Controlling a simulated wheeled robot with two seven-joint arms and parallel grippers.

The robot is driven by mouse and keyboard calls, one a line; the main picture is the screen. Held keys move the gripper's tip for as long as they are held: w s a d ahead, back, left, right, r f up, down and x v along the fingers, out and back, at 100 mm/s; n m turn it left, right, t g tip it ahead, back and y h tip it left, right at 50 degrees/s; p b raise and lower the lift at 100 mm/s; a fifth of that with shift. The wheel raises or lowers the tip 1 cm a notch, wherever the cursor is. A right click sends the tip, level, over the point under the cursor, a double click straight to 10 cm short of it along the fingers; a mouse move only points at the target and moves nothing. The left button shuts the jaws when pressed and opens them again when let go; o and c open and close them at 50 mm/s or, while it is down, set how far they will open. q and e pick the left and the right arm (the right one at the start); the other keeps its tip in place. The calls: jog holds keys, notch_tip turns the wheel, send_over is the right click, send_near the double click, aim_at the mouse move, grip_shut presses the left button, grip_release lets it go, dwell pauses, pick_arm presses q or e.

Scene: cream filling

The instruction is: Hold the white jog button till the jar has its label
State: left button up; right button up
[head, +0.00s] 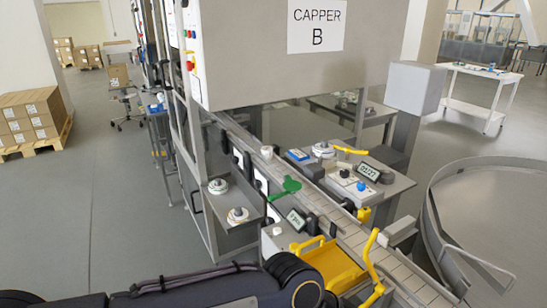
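A small white button-like piece (277,231) sits on a grey box beside a tilted dark display (298,218), on the near side of the conveyor. Neither gripper shows.
A green paddle-shaped piece (286,188) lies over the conveyor. The capper cabinet (270,55) hangs above. A curved grey rail (430,215) is at right. Open floor (60,230) is at left.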

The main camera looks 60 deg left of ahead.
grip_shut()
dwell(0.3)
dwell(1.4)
